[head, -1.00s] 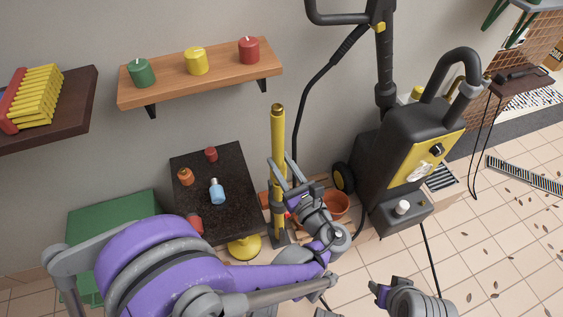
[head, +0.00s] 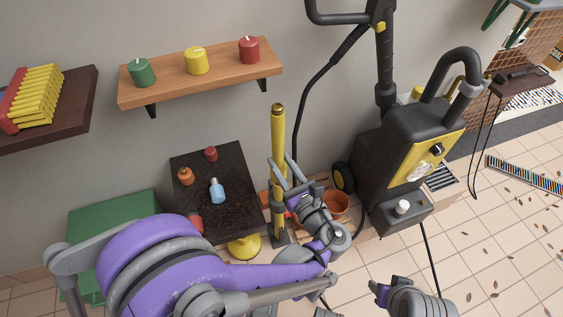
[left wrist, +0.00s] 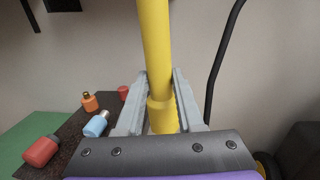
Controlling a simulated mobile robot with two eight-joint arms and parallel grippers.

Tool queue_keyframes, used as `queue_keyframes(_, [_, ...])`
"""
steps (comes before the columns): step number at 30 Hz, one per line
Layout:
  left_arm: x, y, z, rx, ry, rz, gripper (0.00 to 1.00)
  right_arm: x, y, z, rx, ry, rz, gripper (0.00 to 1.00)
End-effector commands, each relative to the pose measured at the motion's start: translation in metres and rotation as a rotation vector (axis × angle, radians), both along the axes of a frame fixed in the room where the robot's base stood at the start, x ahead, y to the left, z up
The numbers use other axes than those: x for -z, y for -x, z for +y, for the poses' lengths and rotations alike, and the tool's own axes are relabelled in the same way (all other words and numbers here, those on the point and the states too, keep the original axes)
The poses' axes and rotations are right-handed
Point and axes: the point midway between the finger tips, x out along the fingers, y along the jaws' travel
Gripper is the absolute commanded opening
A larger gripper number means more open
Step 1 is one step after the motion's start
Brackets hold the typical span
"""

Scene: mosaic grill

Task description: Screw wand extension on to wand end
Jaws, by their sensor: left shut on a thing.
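A yellow tube (head: 278,135), which I take for the wand extension, stands upright with a brass-coloured top. My left gripper (head: 280,161) is shut on it, with a grey finger on each side. In the left wrist view, the tube (left wrist: 155,40) runs up between the fingers (left wrist: 161,75) and has a wider collar (left wrist: 163,112) low down. Below the gripper, a lower yellow tube section (head: 277,222), perhaps the wand end, stands in line with the tube. The arm partly hides the joint, so I cannot tell how they meet. My right gripper (head: 379,289) is low, only partly shown, away from the tube.
A dark table (head: 230,164) with small bottles stands left of the tube. A black and yellow pressure washer (head: 375,160) with a hose is to the right. A terracotta pot (head: 336,206) is close by. A candle shelf (head: 200,83) is on the wall.

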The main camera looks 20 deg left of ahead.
Motion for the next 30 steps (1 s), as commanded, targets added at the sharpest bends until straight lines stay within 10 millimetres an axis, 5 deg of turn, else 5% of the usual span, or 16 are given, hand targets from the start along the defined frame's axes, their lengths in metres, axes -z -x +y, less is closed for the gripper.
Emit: queue_keyframes(30, [0.018,0.0,0.0,0.0,0.0,0.0,0.0,0.015,-0.002,0.0,0.0,0.0,0.004,0.5])
